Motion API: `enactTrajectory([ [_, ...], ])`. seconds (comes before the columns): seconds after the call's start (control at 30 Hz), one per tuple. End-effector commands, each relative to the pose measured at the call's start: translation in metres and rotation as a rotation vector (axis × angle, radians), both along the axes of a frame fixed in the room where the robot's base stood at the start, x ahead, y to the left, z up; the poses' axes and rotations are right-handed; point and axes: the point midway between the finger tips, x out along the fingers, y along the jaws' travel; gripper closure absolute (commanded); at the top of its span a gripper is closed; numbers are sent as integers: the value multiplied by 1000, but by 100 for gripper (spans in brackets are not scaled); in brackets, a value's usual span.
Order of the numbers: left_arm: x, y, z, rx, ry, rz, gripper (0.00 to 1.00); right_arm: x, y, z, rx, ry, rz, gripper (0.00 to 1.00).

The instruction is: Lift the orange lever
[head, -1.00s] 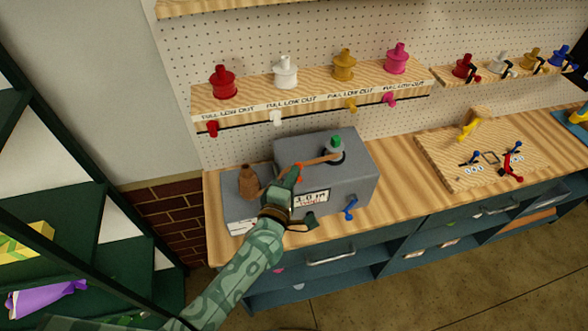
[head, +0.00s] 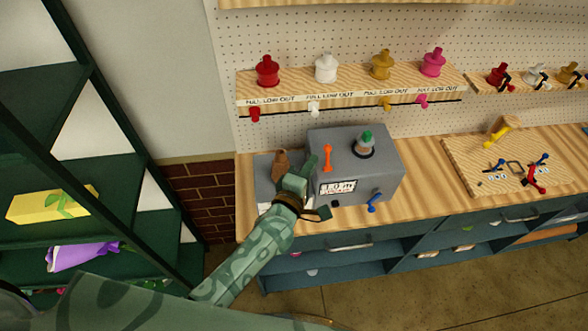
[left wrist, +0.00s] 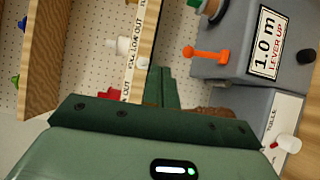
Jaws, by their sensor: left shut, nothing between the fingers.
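The orange lever (head: 327,158) is on the front of a grey box (head: 385,182), above a sign. It stands upright, knob at the top. In the left wrist view the lever (left wrist: 207,54) shows clear of my fingers, beside the sign (left wrist: 267,43) reading "1.0 m" and "LEVER UP". My left gripper (head: 308,164) is shut and empty, just left of the lever and apart from it. Its closed fingers (left wrist: 162,88) also show in the left wrist view. My right gripper is not in view.
A brown object (head: 281,163) stands behind my left gripper. A blue lever (head: 373,202) is at the box's lower right, and a green-capped bottle-like object (head: 366,142) is on top. A shelf (head: 355,82) with coloured knobs hangs above. A wooden board (head: 465,165) lies right.

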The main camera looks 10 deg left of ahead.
Motion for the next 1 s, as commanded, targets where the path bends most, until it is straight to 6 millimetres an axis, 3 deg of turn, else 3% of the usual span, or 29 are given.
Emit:
enactTrajectory([
  [0.17,-32,13,22,-1,0,1,100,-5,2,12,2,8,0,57],
  [0.4,-54,22,35,1,-1,1,100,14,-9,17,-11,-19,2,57],
  [0.73,-57,23,37,1,-2,0,100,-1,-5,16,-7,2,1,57],
  [1.0,-57,23,37,0,-2,0,100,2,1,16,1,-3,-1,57],
])
